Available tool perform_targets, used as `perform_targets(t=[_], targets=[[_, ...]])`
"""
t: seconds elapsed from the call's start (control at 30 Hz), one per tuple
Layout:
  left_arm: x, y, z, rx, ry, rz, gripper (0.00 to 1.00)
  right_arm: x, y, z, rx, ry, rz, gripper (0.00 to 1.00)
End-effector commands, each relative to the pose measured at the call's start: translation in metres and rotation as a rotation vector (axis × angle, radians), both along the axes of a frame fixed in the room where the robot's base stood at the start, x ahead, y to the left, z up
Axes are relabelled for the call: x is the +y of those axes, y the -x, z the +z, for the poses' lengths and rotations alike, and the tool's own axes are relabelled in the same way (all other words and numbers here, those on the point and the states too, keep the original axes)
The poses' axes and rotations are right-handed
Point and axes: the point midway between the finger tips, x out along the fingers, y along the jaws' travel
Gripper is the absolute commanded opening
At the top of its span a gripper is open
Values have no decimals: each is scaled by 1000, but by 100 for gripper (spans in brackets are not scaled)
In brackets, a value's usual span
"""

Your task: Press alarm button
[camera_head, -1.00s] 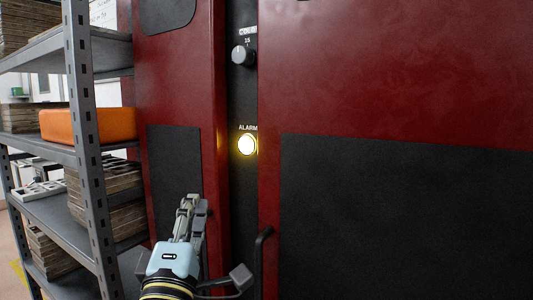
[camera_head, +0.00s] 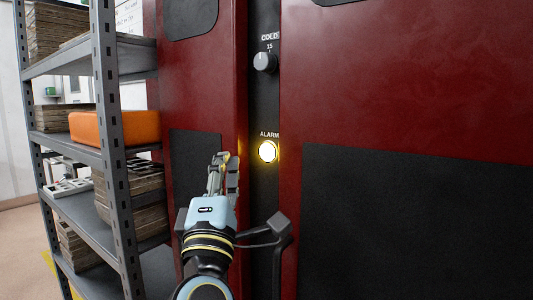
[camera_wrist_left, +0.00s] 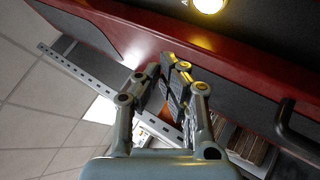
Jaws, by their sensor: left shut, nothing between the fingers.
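The alarm button (camera_head: 268,152) is a round, glowing yellow-white button under the label "ALARM", on a dark vertical strip of the red machine. It also shows at the top of the left wrist view (camera_wrist_left: 209,3). My left gripper (camera_head: 222,160) is shut and empty. It is left of the button and slightly below it in the head view, in front of the red panel edge, and apart from the button. In the left wrist view its fingertips (camera_wrist_left: 172,66) are together, with the button beyond them to the upper right. My right gripper is not in view.
A grey dial (camera_head: 265,62) labelled "COLD" sits above the button. A black handle (camera_head: 282,255) stands out below it, close to my left wrist. A grey metal shelf (camera_head: 105,150) with an orange case (camera_head: 135,127) and stacked boards stands on the left.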

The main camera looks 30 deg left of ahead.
Motion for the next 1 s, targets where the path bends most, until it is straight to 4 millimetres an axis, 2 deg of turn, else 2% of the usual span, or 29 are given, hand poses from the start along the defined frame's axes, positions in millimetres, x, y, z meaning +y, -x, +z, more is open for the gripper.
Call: perform_targets(t=[0.2, 0.43, 0.63, 1.0], targets=[[-3, -33, 0, -2, -1, 0, 0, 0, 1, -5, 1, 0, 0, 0], [-5, -58, 0, 0, -1, 1, 0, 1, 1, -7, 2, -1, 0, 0], [-5, -67, 0, 0, -1, 1, 0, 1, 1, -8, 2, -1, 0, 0], [-5, -68, 0, 0, -1, 1, 0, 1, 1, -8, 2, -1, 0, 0]])
